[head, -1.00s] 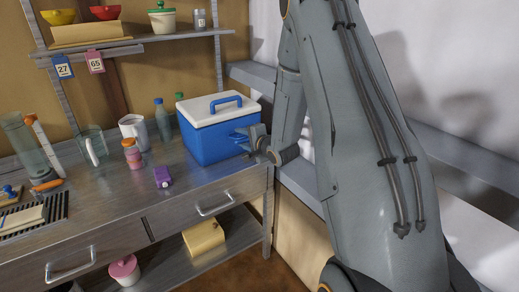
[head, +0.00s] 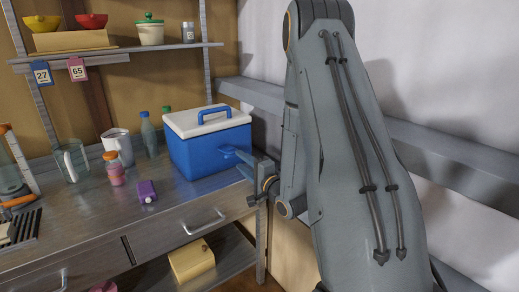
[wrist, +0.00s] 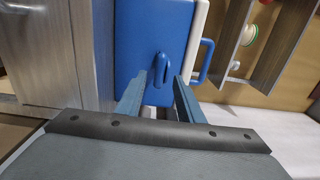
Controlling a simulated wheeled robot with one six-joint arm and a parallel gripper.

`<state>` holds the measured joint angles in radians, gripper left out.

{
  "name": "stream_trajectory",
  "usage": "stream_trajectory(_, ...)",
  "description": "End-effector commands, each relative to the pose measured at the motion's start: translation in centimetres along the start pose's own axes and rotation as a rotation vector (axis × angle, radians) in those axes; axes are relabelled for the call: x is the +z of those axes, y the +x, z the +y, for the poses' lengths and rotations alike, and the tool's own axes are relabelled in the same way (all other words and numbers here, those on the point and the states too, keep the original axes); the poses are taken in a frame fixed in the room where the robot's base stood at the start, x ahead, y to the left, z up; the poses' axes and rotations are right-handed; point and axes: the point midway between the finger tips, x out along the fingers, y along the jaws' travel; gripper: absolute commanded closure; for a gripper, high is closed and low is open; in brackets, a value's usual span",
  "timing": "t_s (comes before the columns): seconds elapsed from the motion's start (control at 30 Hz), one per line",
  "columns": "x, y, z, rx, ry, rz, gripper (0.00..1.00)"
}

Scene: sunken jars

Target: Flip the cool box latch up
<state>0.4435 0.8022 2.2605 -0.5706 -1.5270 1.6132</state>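The cool box (head: 205,150) is blue with a white lid and a blue carry handle, standing at the right end of the metal bench. Its blue latch (head: 229,151) sticks out from the front face. In the wrist view the latch (wrist: 160,68) is a rounded loop on the blue wall (wrist: 150,25). My gripper (head: 248,168) is at the front right of the box. Its two fingers are apart, and the wrist view shows the gripper (wrist: 160,78) open with the latch in line with the gap between the tips. I cannot tell whether they touch it.
The lid's handle (wrist: 206,62) is to the right in the wrist view. A purple item (head: 147,191), a pink jar (head: 115,172), a white jug (head: 118,146) and a bottle (head: 149,135) stand left of the box. A wall ledge (head: 440,150) runs behind my arm.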

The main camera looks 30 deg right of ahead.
Motion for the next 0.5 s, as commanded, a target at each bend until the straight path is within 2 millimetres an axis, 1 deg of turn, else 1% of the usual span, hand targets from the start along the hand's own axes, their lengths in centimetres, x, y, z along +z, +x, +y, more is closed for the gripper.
stream_trajectory(0.03,-0.1,-1.0,0.1,0.001,0.001,0.004,0.66)
stream_trajectory(0.07,-0.1,-1.5,0.1,0.001,0.002,0.004,0.66)
stream_trajectory(0.1,0.0,-1.6,-0.6,0.010,0.000,0.000,0.66)
stream_trajectory(0.2,0.1,-1.9,-1.3,0.040,0.001,-0.002,0.66)
stream_trajectory(0.5,0.1,-2.7,-3.0,0.126,0.002,-0.005,0.66)
